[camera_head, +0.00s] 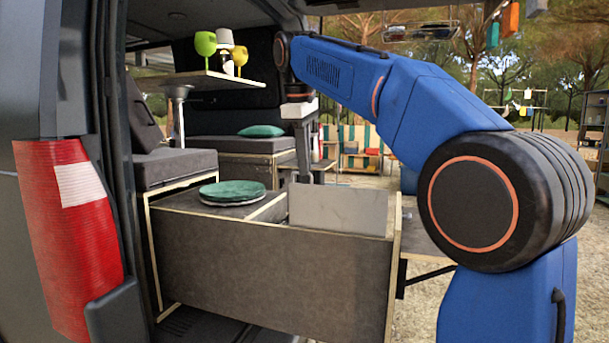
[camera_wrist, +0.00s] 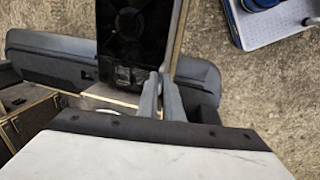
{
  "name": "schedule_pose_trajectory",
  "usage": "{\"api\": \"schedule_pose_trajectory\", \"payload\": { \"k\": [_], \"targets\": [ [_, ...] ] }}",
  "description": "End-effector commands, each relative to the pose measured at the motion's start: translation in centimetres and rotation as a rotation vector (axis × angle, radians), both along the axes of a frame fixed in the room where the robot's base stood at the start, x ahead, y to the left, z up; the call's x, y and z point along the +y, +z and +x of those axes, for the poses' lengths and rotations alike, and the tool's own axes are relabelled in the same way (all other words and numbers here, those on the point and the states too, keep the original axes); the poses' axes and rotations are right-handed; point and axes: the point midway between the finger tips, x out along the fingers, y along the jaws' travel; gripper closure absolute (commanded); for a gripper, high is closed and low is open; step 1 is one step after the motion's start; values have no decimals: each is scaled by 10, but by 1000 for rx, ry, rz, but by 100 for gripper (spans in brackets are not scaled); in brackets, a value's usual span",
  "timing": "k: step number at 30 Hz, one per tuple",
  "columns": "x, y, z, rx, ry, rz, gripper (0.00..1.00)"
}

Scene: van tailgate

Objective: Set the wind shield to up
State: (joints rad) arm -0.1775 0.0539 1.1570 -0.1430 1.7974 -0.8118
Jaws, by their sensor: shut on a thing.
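The wind shield (camera_head: 338,209) is a pale grey panel in the head view. It stands upright on the drawer-like kitchen box (camera_head: 270,257) at the van's tailgate. My gripper (camera_wrist: 160,76) reaches down from above, and its two fingers are close together at the shield's top edge, shut on it. In the head view the fingertips are partly hidden behind the shield. In the wrist view a black stove top (camera_wrist: 128,38) lies just beyond the fingers. The shield is seen nearly edge-on there and is hard to make out.
Stacked green and white plates (camera_head: 232,190) sit on the box left of the shield. A shelf (camera_head: 205,81) above holds green and yellow goblets. The van's tail light (camera_head: 68,230) and side are at left.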

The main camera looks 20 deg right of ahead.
Motion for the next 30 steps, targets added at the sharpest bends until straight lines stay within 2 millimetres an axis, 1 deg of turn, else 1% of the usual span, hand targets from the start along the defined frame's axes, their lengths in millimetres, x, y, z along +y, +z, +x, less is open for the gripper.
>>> {"api": "schedule_pose_trajectory", "payload": {
  "k": [1, 4, 5, 6, 7, 8, 16, 19, 23, 30],
  "targets": [
    [0, 3, 1, -9, 1, 0, 100],
    [0, 4, 0, -10, 0, 0, 100],
    [0, 4, 0, -11, 0, 0, 94],
    [-1, 4, 0, -11, 0, 0, 85],
    [0, 4, 0, -10, 0, 0, 78],
    [0, 4, 0, -10, 0, 0, 75],
    [0, 4, 0, -8, 1, 0, 75],
    [0, 8, 0, -9, 1, 0, 75],
    [2, 22, -2, -10, 1, 0, 75],
    [6, 56, -7, -10, 1, 0, 75]
  ]
}}
